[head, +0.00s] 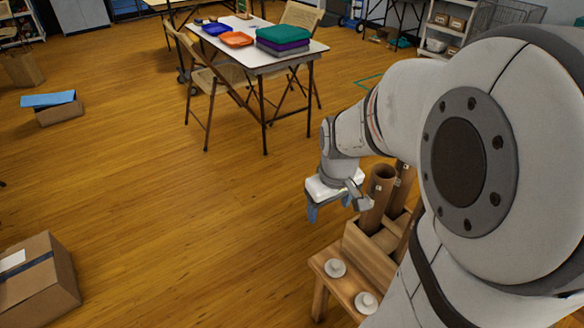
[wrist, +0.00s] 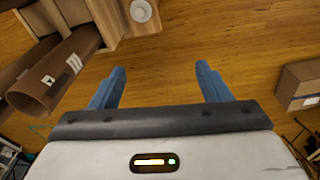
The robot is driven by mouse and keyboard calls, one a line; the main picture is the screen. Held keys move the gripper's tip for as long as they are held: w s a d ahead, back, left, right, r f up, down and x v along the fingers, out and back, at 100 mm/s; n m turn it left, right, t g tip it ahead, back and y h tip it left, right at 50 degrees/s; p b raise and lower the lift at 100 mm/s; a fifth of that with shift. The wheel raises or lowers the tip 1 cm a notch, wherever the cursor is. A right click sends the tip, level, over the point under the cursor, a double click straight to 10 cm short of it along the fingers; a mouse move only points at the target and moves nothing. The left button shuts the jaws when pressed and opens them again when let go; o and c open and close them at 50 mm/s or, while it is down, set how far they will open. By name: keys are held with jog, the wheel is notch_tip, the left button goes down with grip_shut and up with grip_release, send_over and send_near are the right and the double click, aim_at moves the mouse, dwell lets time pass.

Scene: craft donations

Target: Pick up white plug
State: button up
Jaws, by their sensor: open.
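Two round white plugs lie on a low wooden stand in the head view: one white plug (head: 335,268) near its left corner, and another white plug (head: 366,302) nearer the front. One white plug (wrist: 141,10) shows at the top edge of the wrist view on the wooden stand (wrist: 118,25). My gripper (head: 330,208) is open and empty, above and behind the plugs in the head view. Its blue fingers (wrist: 160,72) are spread apart in the wrist view with only floor between them. My arm covers the right part of the stand (head: 322,263).
Brown cardboard tubes (head: 380,184) stand upright in the stand, close to my gripper; one tube (wrist: 50,78) is large in the wrist view. A cardboard box (head: 40,280) lies at left. A table (head: 275,64) with folding chairs stands behind. Floor between is clear.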

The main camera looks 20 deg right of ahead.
aim_at(336, 265)
jog(key=w+d+f+n+b, duration=0.1)
jog(key=f+b, duration=0.3)
jog(key=f, duration=0.5)
jog(key=w+d+f+n+g+b, duration=0.1)
jog(key=d+f+b, duration=0.3)
jog(key=f, duration=0.5)
jog(key=w+d+f+b, duration=0.2)
jog(key=f+b, duration=0.3)
jog(key=f, duration=0.4)
jog(key=shift+w+d+f+n+g, duration=0.2)
jog(key=shift+w+f+n+g, duration=0.1)
jog(key=shift+w+f+n, duration=0.1)
notch_tip(336, 265, down, 2)
jog(key=shift+s+f+b, duration=0.1)
jog(key=shift+f+b, duration=0.15)
jog(key=shift+b, duration=0.25)
jog(key=f, duration=0.1)
jog(key=f+b, duration=0.1)
jog(key=f, duration=0.1)
jog(key=f+b, duration=0.1)
jog(key=f, duration=0.1)
jog(key=shift+s+a+f, duration=0.15)
jog(key=shift+s+a, duration=0.05)
jog(key=shift+s, duration=0.2)
jog(key=c, duration=0.7)
